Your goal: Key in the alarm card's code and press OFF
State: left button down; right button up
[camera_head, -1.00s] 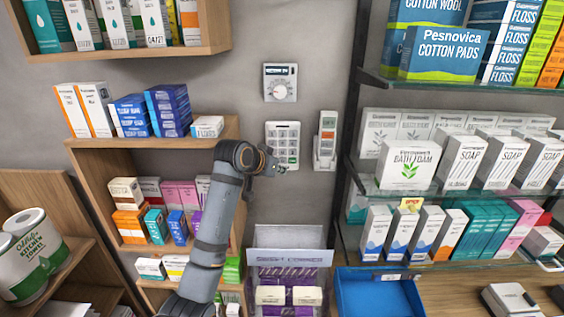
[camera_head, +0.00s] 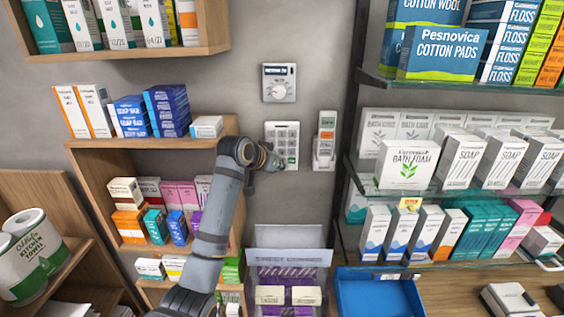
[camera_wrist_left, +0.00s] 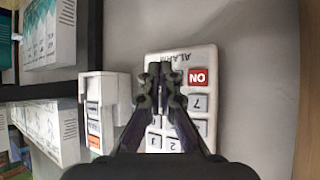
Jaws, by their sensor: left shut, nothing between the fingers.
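The white alarm keypad (camera_head: 283,140) is fixed to the grey wall, with rows of grey keys. My left gripper (camera_head: 280,163) is shut and empty, in front of the keypad's lower part. In the left wrist view the keypad (camera_wrist_left: 208,66) appears upside down, with an ALARM label and a red ON key (camera_wrist_left: 197,77). The shut fingertips (camera_wrist_left: 160,72) lie over the bottom key row, beside the red key, and hide the keys behind them. I cannot tell whether they touch a key. I cannot make out an alarm card. My right gripper is not in view.
A white dial unit (camera_head: 279,82) is above the keypad, and a white holder with an orange-marked device (camera_head: 325,140) is just right of it. Glass shelves of boxes stand right, wooden shelves left. A blue tray (camera_head: 379,293) sits below right.

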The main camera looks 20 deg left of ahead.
pick_arm(q)
jog(key=shift+w, duration=0.1)
dwell(0.7)
jog(key=shift+w+a, duration=0.15)
jog(key=shift+w, duration=0.2)
jog(key=shift+w+a, duration=0.1)
jog(key=shift+w, duration=0.2)
dwell(0.8)
jog(key=shift+s, duration=0.15)
jog(key=shift+s+d, duration=0.25)
jog(key=shift+s, duration=0.35)
jog(key=shift+s, duration=0.1)
jog(key=s, duration=0.2)
jog(key=s+d, duration=0.1)
jog(key=s, duration=0.1)
jog(key=shift+s+d, duration=0.15)
jog(key=shift+s, duration=0.15)
